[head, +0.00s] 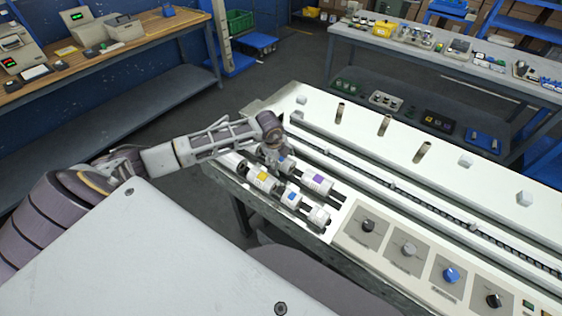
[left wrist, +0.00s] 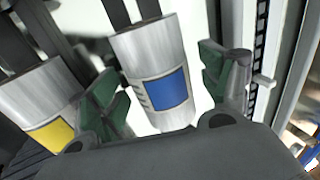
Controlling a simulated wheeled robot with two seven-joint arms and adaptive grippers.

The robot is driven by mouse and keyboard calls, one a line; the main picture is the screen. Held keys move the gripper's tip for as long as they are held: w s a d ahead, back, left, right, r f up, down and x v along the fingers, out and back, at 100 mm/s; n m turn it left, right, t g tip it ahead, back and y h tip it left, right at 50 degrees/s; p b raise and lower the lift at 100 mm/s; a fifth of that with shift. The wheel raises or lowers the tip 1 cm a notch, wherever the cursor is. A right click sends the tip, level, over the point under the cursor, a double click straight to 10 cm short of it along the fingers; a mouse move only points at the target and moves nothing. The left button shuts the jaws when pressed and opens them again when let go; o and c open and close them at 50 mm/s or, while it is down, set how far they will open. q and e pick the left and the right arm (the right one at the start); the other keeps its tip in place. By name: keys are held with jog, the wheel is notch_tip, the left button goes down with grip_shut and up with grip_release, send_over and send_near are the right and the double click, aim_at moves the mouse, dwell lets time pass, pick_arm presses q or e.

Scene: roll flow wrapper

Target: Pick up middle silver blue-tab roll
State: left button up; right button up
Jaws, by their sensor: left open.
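A silver roll with a blue tab (left wrist: 150,75) lies between the two green-padded fingers of my left gripper (left wrist: 165,90) in the left wrist view. The gripper is open, with a finger on each side of the roll and visible gaps. In the head view that blue-tab roll (head: 286,163) is partly hidden beneath my left gripper (head: 275,154). A silver roll with a yellow tab (left wrist: 45,105) lies to the left, outside the left finger; it also shows in the head view (head: 261,178). My right gripper is not in view.
Another blue-tab roll (head: 291,197), a purple-tab roll (head: 317,181) and a plain-looking roll (head: 319,216) lie close by on the white machine (head: 440,184). A chain channel runs behind them. A knob panel (head: 408,249) is to the right.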

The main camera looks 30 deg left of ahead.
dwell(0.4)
pick_arm(q)
jog(key=c, duration=1.3)
jog(key=shift+r, duration=0.1)
jog(key=shift+c, duration=0.2)
jog(key=shift+r+b, duration=0.8)
jog(key=shift+r, duration=4.1)
jog(key=shift+w+r, duration=0.15)
